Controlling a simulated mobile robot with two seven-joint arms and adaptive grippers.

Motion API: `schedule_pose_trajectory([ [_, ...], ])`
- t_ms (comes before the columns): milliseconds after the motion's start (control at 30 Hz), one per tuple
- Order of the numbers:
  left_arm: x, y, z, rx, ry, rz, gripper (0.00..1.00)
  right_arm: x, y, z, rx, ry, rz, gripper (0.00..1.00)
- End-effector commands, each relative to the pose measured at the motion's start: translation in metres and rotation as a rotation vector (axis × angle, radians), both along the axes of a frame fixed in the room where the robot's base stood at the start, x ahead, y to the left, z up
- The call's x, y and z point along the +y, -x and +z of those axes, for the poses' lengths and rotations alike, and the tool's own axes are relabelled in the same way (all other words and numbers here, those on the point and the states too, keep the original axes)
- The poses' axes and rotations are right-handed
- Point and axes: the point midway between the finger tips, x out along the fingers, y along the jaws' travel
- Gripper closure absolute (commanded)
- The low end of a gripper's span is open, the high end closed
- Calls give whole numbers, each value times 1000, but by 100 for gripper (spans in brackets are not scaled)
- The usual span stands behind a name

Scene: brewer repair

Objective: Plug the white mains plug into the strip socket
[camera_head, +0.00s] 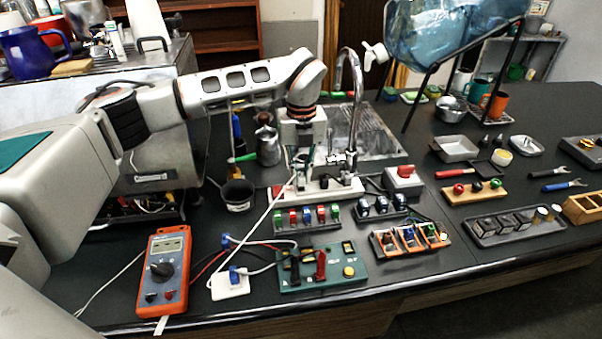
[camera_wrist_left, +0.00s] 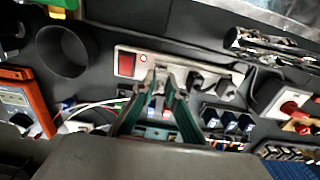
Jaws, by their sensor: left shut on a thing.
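My left gripper (camera_head: 303,163) reaches down over the white strip socket (camera_head: 342,188) near the middle of the bench. Its jaws are shut on the white mains plug, which is mostly hidden between the fingers. A thin white cable runs from the jaws down to a small white box (camera_head: 230,286). In the left wrist view, the fingers (camera_wrist_left: 162,84) point at the strip (camera_wrist_left: 146,72), just right of its red switch (camera_wrist_left: 126,64). Black plugs (camera_wrist_left: 196,80) sit in the strip farther right. I cannot tell whether the white plug touches the strip. My right gripper is out of view.
A multimeter (camera_head: 163,270), a green switch board (camera_head: 330,275) and a rack of coloured pieces (camera_head: 308,218) stand in front of the strip. A black cup (camera_head: 237,194) is left of it. A tap (camera_head: 354,110) and sink lie behind. A red-button box (camera_head: 403,181) is right.

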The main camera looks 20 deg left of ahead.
Motion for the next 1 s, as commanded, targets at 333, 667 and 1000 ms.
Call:
schedule_pose_trajectory([
  [333,0,0,-4,1,1,0,100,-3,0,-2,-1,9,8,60],
  [667,0,0,-7,0,0,0,100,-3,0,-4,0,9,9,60],
  [1000,0,0,-7,0,0,0,100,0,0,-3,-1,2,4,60],
])
